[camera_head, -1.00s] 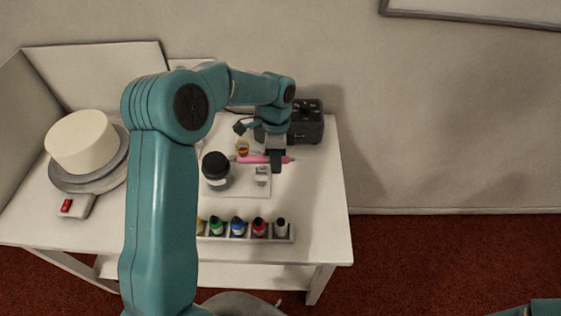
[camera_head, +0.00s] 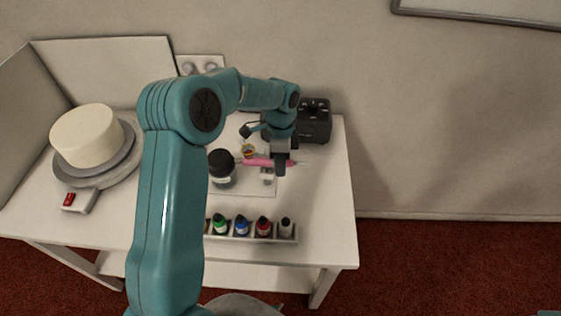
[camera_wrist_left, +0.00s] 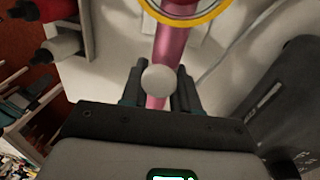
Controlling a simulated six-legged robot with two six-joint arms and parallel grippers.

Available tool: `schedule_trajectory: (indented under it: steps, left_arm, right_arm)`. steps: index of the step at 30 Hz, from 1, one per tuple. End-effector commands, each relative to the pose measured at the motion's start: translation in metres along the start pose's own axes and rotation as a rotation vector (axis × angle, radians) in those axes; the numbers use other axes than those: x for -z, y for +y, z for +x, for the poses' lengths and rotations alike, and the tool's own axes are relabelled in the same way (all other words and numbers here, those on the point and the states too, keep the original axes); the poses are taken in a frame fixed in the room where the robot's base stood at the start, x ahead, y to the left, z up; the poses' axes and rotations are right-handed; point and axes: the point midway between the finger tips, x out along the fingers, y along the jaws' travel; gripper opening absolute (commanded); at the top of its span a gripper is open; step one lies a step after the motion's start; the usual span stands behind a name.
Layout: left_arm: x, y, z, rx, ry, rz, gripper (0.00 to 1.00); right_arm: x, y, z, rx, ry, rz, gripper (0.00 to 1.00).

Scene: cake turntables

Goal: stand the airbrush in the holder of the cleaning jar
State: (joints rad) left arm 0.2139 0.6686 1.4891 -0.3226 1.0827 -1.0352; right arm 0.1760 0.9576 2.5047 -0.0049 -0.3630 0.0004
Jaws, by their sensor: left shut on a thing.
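The cleaning jar (camera_head: 222,170), dark-lidded, stands left of the gripper on a pale mat. I cannot make out its holder.
A rack of paint bottles (camera_head: 252,237) lies in front. A black compressor (camera_head: 312,122) stands behind the gripper. A white cake (camera_head: 87,135) on a turntable (camera_head: 70,172) stands at the left.

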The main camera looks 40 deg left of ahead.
Motion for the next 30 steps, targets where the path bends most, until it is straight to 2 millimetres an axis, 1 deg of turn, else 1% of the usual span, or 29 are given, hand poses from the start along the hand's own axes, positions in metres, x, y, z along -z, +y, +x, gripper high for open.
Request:
schedule_trajectory:
  steps: [23,24,26,27,30]
  left_arm:
    - [0.0000,-0.0014,0.0081,0.001,0.000,0.000,0.00]
    - [0.0000,-0.0014,0.0078,0.001,0.000,0.000,0.36]
    - [0.0000,-0.0013,0.0077,0.001,0.000,0.000,0.56]
    - [0.0000,-0.0013,0.0077,0.001,0.000,0.000,0.60]
    - [0.0000,-0.0013,0.0077,0.000,0.000,0.000,0.60]
  right_arm:
    - [0.0001,0.0019,0.0053,0.000,0.000,0.000,0.43]
    - [0.0001,0.0018,0.0051,0.000,0.000,0.000,0.43]
    - [0.0001,0.0018,0.0049,0.000,0.000,0.000,0.43]
    - [0.0001,0.0018,0.0049,0.000,0.000,0.000,0.43]
    - [0.0001,0.0018,0.0049,0.000,0.000,0.000,0.43]
